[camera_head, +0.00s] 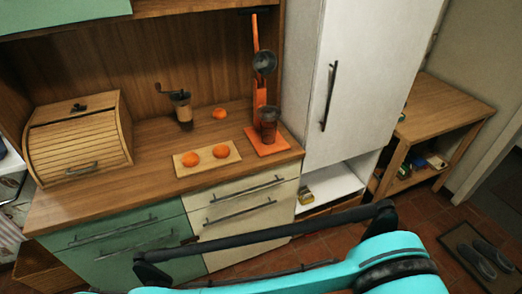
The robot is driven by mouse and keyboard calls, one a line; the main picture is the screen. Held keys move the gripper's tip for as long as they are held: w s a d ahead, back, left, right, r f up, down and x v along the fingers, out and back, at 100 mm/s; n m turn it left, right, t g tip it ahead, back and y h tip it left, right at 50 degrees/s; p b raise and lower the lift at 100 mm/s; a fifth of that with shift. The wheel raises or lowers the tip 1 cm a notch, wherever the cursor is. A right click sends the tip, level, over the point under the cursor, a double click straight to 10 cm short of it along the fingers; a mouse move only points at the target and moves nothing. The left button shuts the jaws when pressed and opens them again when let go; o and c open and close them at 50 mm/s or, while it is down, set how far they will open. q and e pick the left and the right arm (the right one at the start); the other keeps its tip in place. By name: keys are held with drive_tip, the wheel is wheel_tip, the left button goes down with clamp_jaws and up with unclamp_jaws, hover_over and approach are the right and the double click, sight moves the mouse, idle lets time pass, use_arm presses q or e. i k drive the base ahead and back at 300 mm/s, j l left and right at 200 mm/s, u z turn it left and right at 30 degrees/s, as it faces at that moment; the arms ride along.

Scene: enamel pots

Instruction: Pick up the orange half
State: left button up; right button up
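Two orange halves lie side by side on a light wooden board on the counter: the left orange half (190,159) and the right orange half (221,151). The board (208,167) sits near the counter's front edge. A third orange piece (219,113) lies on the bare counter behind the board; I cannot tell whether it is whole or cut. Neither of my grippers can be made out in the head view. Teal and black parts of my own body cover the bottom of the picture.
An orange lever press (256,90) with a dark glass (269,126) stands right of the board. A coffee grinder (182,108) stands behind it. A wooden bread box (79,138) fills the counter's left. A tall white cabinet (355,75) borders the right. Counter (120,195) left of the board is clear.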

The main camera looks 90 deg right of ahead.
sight(221, 151)
drive_tip(key=l+z, duration=0.1)
drive_tip(key=z, duration=2.75)
